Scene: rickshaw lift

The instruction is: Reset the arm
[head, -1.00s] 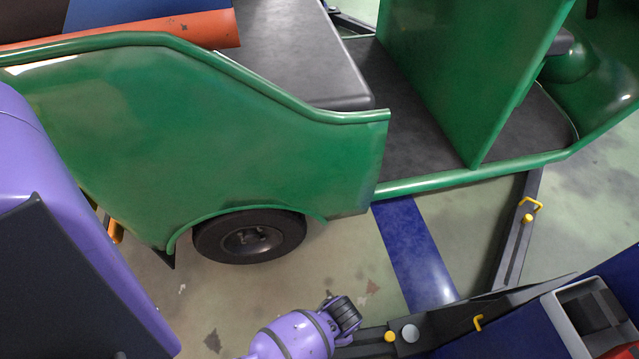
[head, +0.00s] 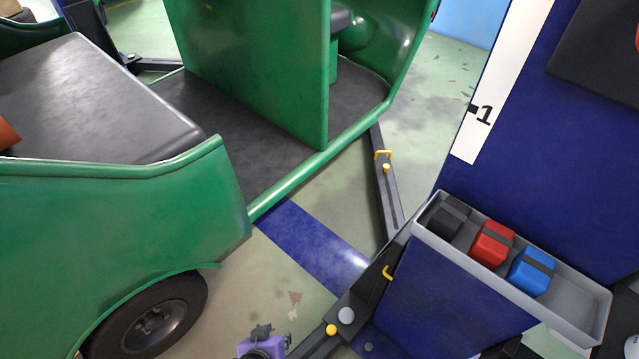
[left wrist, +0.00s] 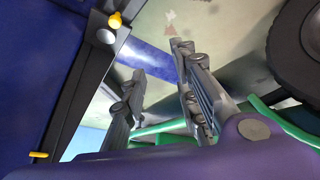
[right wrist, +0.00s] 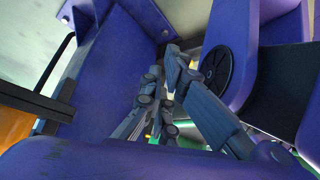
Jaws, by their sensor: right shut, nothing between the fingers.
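My left gripper (left wrist: 158,66) has its two grey fingers spread apart with nothing between them in the left wrist view. In the head view only a small purple part of my left arm (head: 262,346) shows at the bottom edge, in front of the lift's base. My right gripper (right wrist: 163,70) shows in the right wrist view with its grey fingers together and empty, close to purple parts of my own body. It is not in the head view. The green rickshaw (head: 120,225) stands at the left of the head view.
A blue lift post (head: 450,290) stands at the right, with a grey tray (head: 585,305) holding black, red and blue blocks. A dark lift arm (head: 388,195) with yellow handles reaches under the rickshaw. Some floor (head: 285,310) is clear between rickshaw and post.

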